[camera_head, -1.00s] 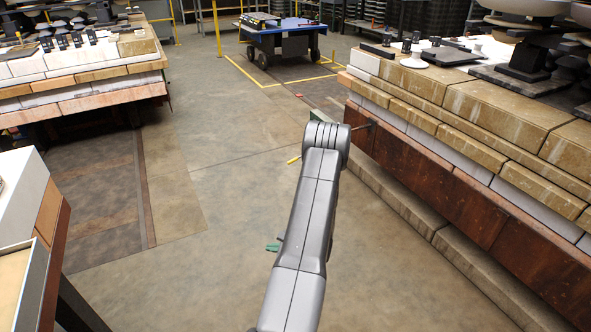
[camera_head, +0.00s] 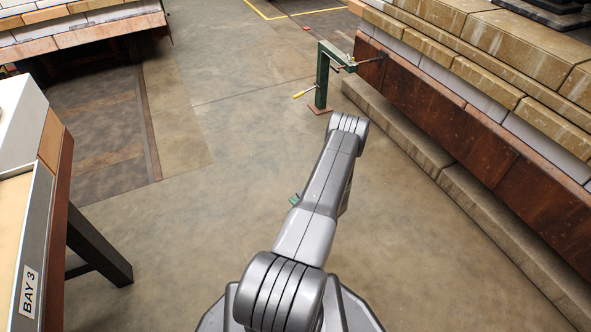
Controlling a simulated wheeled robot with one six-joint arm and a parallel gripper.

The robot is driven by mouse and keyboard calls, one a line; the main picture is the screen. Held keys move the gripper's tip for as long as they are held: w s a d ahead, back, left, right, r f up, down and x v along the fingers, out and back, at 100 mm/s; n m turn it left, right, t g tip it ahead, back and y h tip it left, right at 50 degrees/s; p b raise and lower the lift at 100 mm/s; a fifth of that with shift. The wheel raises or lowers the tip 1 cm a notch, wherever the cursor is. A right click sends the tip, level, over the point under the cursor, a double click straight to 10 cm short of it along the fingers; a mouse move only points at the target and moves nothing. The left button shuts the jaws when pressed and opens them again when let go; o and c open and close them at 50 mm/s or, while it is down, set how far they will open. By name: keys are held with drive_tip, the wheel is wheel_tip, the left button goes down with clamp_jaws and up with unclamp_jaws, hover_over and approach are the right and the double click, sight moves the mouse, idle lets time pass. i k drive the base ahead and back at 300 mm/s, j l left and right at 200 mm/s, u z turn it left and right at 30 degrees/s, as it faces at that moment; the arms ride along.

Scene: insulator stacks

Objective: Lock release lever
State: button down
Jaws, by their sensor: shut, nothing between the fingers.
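A green metal post (camera_head: 322,78) stands upright on a brown base plate on the floor, upper middle. Its top arm and a dark rod reach right to the rusty side of the right stack. A lever with a yellow grip (camera_head: 303,92) slopes down and left from the post. My grey arm reaches up from the bottom middle, its top bend just below and right of the post's base. My gripper is not discernible; the arm hides what lies beyond it. A small green piece (camera_head: 294,200) shows at the arm's left edge; I cannot tell what it belongs to.
A long stack (camera_head: 490,90) of stone and white blocks over rusty panels runs along the right, with a low stone curb (camera_head: 420,145) at its foot. A bench marked BAY 3 (camera_head: 30,290) stands lower left. Another stack (camera_head: 85,28) is upper left. Floor left of the post is clear.

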sight(305, 92)
drive_tip(key=i+z, duration=0.1)
drive_tip(key=i, duration=0.35)
drive_tip(key=i+j+z, duration=0.1)
drive_tip(key=i, duration=0.35)
drive_tip(key=i+j+z, duration=0.1)
drive_tip(key=i, duration=0.35)
drive_tip(key=i+j+z, duration=0.1)
drive_tip(key=i, duration=0.3)
drive_tip(key=i+j+z, duration=0.1)
drive_tip(key=i+j, duration=0.2)
drive_tip(key=i, duration=0.15)
